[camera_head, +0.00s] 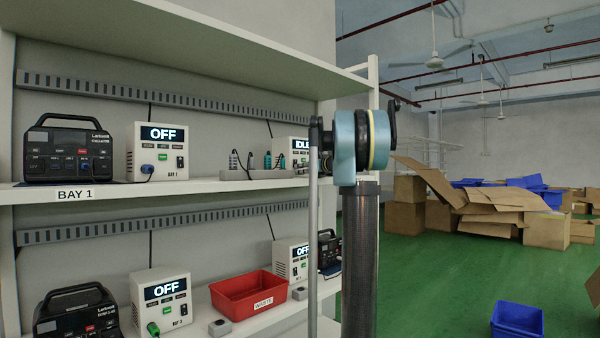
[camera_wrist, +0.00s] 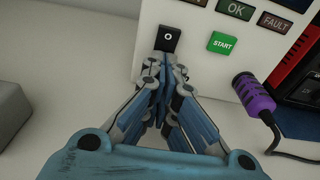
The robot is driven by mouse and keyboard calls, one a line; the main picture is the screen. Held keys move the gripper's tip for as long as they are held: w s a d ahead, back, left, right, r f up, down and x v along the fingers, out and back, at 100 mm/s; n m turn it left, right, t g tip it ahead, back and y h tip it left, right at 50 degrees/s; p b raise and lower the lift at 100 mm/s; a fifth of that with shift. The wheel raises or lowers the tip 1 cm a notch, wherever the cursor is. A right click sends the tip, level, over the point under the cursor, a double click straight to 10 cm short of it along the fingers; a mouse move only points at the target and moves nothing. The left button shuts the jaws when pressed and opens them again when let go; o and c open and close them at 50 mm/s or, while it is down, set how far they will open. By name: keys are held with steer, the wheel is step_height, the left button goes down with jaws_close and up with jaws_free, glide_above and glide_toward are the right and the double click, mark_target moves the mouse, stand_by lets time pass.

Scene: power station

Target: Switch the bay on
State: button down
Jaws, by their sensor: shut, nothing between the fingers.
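In the wrist view a white control box has a black rocker switch (camera_wrist: 167,38) marked O, a green START button (camera_wrist: 222,43), an OK lamp (camera_wrist: 236,8) and a FAULT lamp (camera_wrist: 273,22). A purple plug (camera_wrist: 253,95) with a black cable is at the box's right. My gripper (camera_wrist: 166,68) is shut and empty, its tips just below the switch; I cannot tell whether they touch. The box's upper part is cut off. In the head view the bay 1 box (camera_head: 158,152) on the upper shelf reads OFF. My gripper does not show there.
The upper shelf also holds a black power unit (camera_head: 68,154) and a box reading IDLE (camera_head: 298,146). The lower shelf holds a box reading OFF (camera_head: 160,299), another OFF box (camera_head: 290,260) and a red WASTE bin (camera_head: 249,296). Cardboard boxes (camera_head: 495,212) lie on the green floor beyond.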

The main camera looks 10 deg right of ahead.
steer(key=shift+a+f, duration=0.15)
steer(key=shift+a, duration=0.1)
steer(key=shift+s, duration=0.1)
